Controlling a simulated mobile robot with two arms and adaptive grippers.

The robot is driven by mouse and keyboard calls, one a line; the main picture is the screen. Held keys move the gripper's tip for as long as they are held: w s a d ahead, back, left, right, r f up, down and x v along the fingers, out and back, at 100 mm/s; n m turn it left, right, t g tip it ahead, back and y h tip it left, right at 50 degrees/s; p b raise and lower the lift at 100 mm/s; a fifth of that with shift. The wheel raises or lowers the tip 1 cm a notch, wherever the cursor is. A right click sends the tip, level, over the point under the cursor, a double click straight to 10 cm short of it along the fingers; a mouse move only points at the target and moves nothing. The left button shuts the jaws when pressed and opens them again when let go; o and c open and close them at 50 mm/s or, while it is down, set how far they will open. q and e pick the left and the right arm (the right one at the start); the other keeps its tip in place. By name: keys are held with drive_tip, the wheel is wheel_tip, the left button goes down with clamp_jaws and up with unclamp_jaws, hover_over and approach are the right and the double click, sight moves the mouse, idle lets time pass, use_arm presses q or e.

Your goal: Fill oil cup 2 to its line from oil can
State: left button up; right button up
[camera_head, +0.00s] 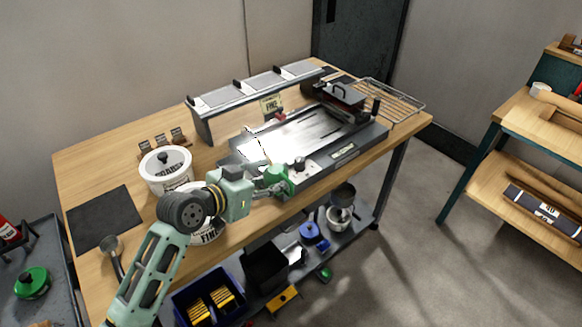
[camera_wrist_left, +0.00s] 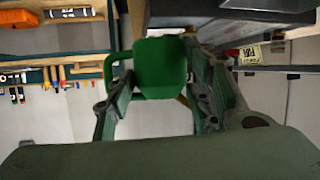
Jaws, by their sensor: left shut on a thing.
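My left gripper (camera_head: 268,184) is shut on a green oil can (camera_head: 280,178), held at the front left edge of the grey machine (camera_head: 345,152) on the table. In the left wrist view the green can (camera_wrist_left: 160,68) sits between the two fingers, with its loop handle toward the left. Its spout cannot be made out. A small dark round part (camera_head: 300,163) stands on the machine's front edge beside the can; I cannot tell whether it is oil cup 2. No fill line or oil level can be read. My right gripper is not in view.
A white lidded tub (camera_head: 165,172) stands left of the machine, near a black mat (camera_head: 104,218). A raised shelf (camera_head: 255,88) runs behind the machine and a wire rack (camera_head: 390,100) lies at the right. A lower shelf holds bins, including a blue one (camera_head: 178,306).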

sight(287, 173)
use_arm(q)
drive_tip(key=d, duration=0.1)
drive_tip(key=w+d, duration=0.1)
drive_tip(key=d, duration=0.1)
drive_tip(key=w+d, duration=0.1)
drive_tip(key=shift+w+d+f, duration=0.15)
drive_tip(key=shift+w+d, duration=0.1)
drive_tip(key=shift+d, duration=0.05)
drive_tip(key=n+g+h+p, duration=0.1)
drive_tip(key=n, duration=0.1)
drive_tip(key=s+d+r+n+g+p, duration=0.1)
drive_tip(key=n, duration=0.1)
drive_tip(key=d+r+n+g+h+p, duration=0.1)
drive_tip(key=n+g, duration=0.1)
drive_tip(key=shift+s+d+h, duration=0.25)
drive_tip(key=shift+s+h, duration=0.05)
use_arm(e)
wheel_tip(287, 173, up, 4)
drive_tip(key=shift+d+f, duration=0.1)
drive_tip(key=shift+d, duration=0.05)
use_arm(q)
drive_tip(key=shift+f, duration=0.1)
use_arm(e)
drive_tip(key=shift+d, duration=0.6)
use_arm(q)
drive_tip(key=shift+p, duration=0.3)
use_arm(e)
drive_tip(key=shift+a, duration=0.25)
